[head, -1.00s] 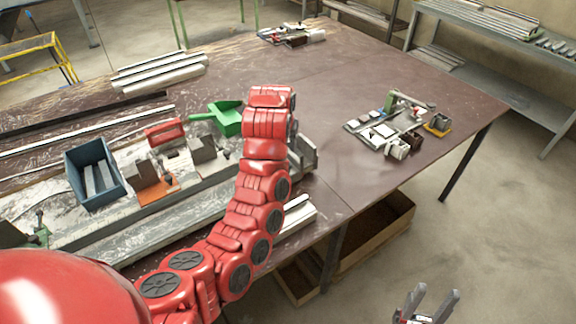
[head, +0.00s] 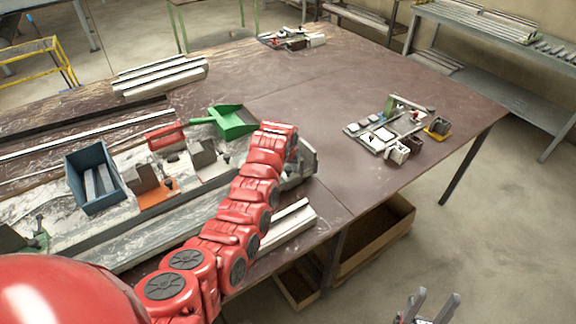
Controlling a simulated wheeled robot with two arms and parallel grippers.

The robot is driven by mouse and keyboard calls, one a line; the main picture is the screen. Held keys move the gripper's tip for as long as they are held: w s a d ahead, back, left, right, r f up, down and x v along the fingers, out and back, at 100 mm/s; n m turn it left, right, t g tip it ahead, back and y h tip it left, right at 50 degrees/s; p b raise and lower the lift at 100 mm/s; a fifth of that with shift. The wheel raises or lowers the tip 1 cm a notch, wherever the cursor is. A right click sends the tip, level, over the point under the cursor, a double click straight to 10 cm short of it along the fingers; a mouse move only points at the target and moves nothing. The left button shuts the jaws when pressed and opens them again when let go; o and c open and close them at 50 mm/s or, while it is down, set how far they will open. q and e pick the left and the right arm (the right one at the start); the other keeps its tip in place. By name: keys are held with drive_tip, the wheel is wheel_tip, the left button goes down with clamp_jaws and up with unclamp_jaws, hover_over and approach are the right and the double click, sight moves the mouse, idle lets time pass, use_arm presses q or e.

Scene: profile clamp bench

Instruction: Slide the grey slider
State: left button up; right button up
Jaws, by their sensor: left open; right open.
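A long pale clamp fixture (head: 150,232) lies along the left part of the bench. A grey end piece (head: 306,160) shows at the fixture's right end, partly behind my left arm. My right gripper (head: 428,304) is open and empty, low over the floor, away from the bench.
A blue bin (head: 92,176) with metal bars and a green scoop (head: 234,121) are near the fixture. A tray of small parts (head: 375,133) sits at the right. Profiles (head: 160,75) lie at the back left. The bench top (head: 330,110) is clear between.

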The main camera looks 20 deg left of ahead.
use_arm(q)
drive_tip(key=shift+c, duration=0.3)
clamp_jaws()
idle(1.3)
